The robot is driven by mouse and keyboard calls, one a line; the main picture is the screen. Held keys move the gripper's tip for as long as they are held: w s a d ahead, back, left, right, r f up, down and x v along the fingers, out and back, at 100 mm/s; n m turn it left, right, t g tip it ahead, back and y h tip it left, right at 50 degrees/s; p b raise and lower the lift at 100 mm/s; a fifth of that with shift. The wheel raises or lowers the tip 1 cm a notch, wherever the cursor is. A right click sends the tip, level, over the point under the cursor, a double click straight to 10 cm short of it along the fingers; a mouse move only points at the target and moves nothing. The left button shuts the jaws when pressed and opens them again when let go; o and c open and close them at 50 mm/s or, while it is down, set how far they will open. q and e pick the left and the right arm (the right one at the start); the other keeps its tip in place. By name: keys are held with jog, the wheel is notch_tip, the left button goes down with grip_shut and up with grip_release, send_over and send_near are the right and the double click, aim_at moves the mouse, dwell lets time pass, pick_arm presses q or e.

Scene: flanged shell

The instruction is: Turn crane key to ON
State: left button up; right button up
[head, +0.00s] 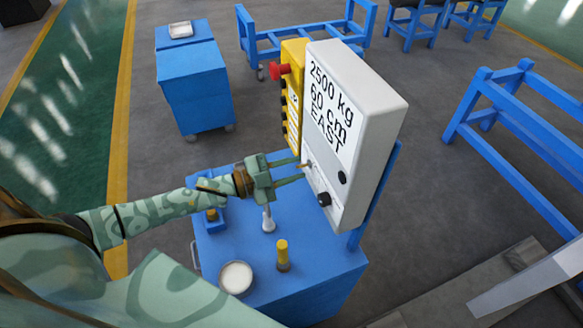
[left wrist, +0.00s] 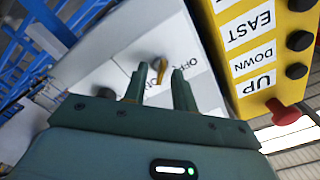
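The crane key (head: 308,165) is a small brass key in the front of the light grey control box (head: 376,105). In the left wrist view the key (left wrist: 161,71) stands between my two fingers, beside the printed word OFF; other lettering is partly hidden behind the fingers. My left gripper (head: 302,169) is open at the box front, its fingers on either side of the key. In the left wrist view the gripper (left wrist: 158,75) shows gaps between fingers and key.
A yellow pendant (head: 292,100) with black buttons and a red knob (head: 280,71) hangs beside the box. A black knob (head: 323,199) sits lower on its front. Below, a blue cabinet (head: 315,275) carries a white dish (head: 236,277) and a yellow-topped tool (head: 283,255).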

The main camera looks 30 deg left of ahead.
dwell(0.3)
pick_arm(q)
jog(key=b+v, duration=0.1)
jog(key=v, duration=1.5)
jog(key=shift+s+a, duration=0.1)
